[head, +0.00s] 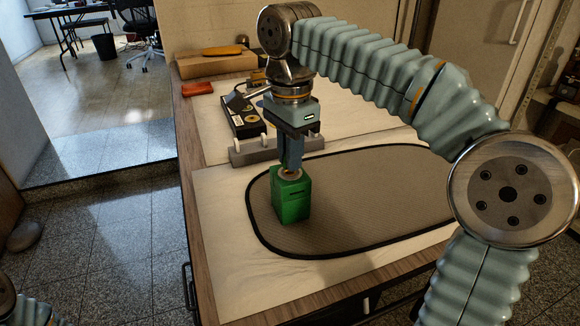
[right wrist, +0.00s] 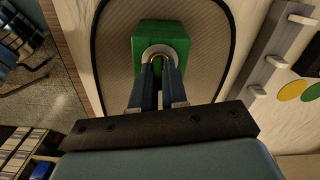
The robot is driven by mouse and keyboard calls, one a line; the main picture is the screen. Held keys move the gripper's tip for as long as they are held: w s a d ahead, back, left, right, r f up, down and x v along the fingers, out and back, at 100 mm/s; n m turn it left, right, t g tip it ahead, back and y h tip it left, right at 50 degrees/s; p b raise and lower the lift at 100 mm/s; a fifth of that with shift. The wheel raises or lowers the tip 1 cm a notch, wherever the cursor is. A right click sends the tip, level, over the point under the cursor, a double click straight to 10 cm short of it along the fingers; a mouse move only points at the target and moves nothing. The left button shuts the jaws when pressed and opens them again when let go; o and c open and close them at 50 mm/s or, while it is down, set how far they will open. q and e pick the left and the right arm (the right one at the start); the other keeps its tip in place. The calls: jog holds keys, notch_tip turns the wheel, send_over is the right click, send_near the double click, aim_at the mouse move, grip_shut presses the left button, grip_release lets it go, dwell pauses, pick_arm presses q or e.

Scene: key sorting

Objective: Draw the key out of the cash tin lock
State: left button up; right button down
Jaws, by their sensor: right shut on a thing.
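The green cash tin (head: 291,199) stands upright on the grey mat near its left end. In the right wrist view the tin (right wrist: 178,33) shows from above, with a round pale lock ring on its top. My right gripper (head: 291,170) points straight down over the tin. Its fingers (right wrist: 160,67) are shut at the lock ring on a small thing, which I take to be the key. The fingers hide most of it, and I cannot tell how deep it sits in the lock. My left gripper is not in view.
The dark-edged mat (head: 370,190) lies on the pale worktop, bare to the right of the tin. A grey rack with pegs (head: 262,152) and a dark box (head: 240,115) stand behind it. A red item (head: 197,89) and a cardboard box (head: 215,65) are at the far left.

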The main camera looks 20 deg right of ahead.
jog(key=shift+r+p, duration=0.45)
jog(key=shift+r, duration=1.2)
